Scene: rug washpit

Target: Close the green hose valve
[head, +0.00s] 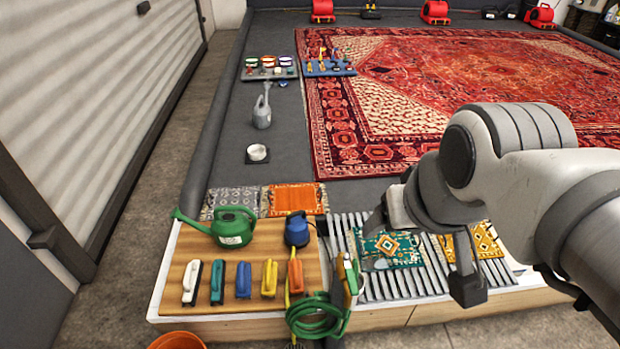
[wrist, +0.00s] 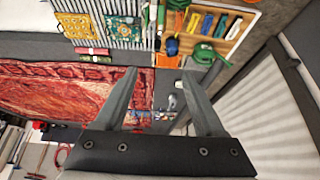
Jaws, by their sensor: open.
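A green hose (head: 318,315) lies coiled at the front edge of the wooden bench. Beside it stands an upright fitting with green and yellow parts (head: 349,274), which may be the valve; its handle position is too small to tell. In the wrist view, part of the green hose (wrist: 178,4) shows at the top edge. My gripper (head: 421,254) is over the slatted rack, to the right of the hose and fitting and apart from them. In the wrist view my gripper (wrist: 160,80) has its two fingers spread with nothing between them.
A green watering can (head: 233,227), a blue item (head: 297,229) and several brushes (head: 217,283) stand on the wooden board. Small rug samples (head: 390,250) lie on the slatted rack (head: 378,287). An orange bucket (head: 177,341) is at the front. A large red rug (head: 400,100) lies behind.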

